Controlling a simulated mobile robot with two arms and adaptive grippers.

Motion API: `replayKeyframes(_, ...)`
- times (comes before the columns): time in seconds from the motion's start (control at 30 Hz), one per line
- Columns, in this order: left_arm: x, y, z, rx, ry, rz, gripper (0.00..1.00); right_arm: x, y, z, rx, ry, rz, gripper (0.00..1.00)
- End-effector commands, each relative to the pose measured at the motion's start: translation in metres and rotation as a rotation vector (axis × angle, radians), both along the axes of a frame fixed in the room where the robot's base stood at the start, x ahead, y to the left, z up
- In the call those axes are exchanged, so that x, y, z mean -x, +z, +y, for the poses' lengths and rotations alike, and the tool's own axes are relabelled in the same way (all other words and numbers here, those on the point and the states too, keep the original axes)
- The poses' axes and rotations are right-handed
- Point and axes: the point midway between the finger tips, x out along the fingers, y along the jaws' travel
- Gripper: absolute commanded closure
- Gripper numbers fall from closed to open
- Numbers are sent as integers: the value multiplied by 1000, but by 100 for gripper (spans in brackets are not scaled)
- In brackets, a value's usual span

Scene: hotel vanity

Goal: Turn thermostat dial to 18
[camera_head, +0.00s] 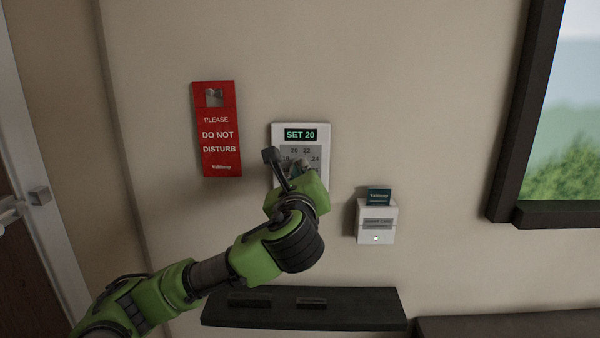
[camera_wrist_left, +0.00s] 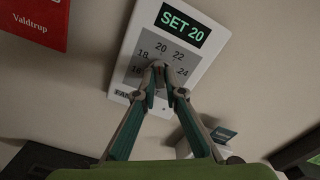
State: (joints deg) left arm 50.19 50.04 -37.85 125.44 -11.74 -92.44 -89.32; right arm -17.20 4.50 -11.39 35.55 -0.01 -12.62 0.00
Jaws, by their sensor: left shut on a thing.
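The white thermostat (camera_head: 324,136) is on the wall, with a grey dial plate and green digits reading "SET 20". It also shows tilted in the left wrist view (camera_wrist_left: 208,58). Numbers 16, 18, 20, 22 and 24 stand in an arc on the plate. My left gripper (camera_wrist_left: 161,76) is shut on the dial (camera_wrist_left: 157,64), just below the numbers. The fingers and the dial are mostly hidden behind my left wrist in the head view (camera_head: 298,168). My fingers cover most of the dial, so its pointer cannot be made out. My right gripper is not in view.
A red "Do not disturb" hanger (camera_head: 217,130) hangs left of the thermostat. A white card holder (camera_head: 376,222) with a dark green card (camera_head: 379,195) is at lower right. A dark shelf (camera_head: 300,314) juts out below. A dark-framed window is at far right.

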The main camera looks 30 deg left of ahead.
Motion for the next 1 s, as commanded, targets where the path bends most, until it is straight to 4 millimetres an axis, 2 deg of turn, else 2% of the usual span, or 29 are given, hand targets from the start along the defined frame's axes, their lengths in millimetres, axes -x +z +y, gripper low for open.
replayKeyframes(0.6,0,0,0,417,-1,-257,100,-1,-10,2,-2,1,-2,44)
replayKeyframes(1.0,0,1,0,547,-1,-337,100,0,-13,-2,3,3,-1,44)
